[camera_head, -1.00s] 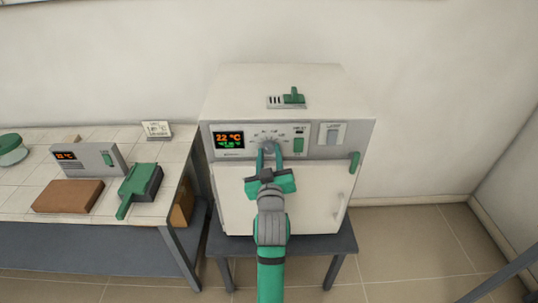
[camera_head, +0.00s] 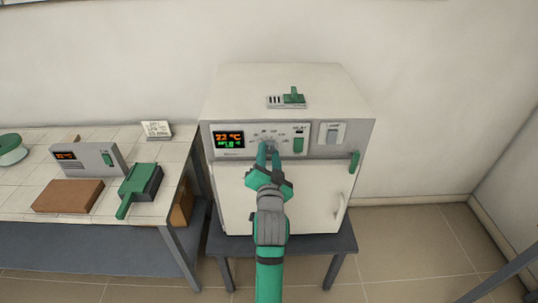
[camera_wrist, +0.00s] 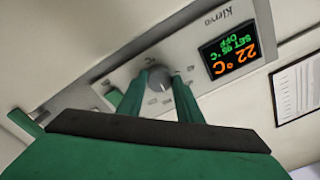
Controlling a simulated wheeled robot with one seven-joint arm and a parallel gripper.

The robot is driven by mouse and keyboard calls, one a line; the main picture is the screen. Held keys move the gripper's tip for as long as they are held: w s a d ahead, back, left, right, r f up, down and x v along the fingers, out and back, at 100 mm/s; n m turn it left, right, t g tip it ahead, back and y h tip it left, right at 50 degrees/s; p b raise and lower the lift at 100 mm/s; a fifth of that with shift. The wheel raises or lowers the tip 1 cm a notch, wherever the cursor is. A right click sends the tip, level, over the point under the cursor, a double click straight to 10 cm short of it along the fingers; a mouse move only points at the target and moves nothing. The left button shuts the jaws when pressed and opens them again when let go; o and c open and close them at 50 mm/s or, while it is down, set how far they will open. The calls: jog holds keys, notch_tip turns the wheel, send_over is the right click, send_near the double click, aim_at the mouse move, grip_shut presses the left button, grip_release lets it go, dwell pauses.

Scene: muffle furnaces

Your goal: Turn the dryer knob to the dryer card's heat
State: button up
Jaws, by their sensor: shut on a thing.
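The dryer (camera_head: 285,90) is a white box furnace with a grey control panel. Its round grey knob (camera_wrist: 159,79) sits between the fingertips of my gripper (camera_head: 268,150). In the wrist view my green gripper (camera_wrist: 160,88) is shut on the knob, one finger at each side. The wrist is rolled relative to the panel. The display (camera_head: 229,139) shows 22 °C in orange. In the wrist view the display (camera_wrist: 231,53) appears upside down, with green lines that seem to read SET 95 °C and OFF. A small white card (camera_head: 157,130) stands on the bench; its text is unreadable.
A green handle (camera_head: 354,162) is at the dryer's right edge. The tiled bench (camera_head: 110,140) at left holds a grey controller (camera_head: 92,160), a brown block (camera_head: 68,196) and a green-handled tool (camera_head: 139,186).

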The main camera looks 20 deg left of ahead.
jog(key=m, duration=0.5)
jog(key=shift+m, duration=1.3)
jog(key=o, duration=1)
jog(key=shift+o, duration=0.2)
jog(key=v, duration=1)
jog(key=shift+s+d, duration=0.2)
jog(key=shift+s, duration=0.15)
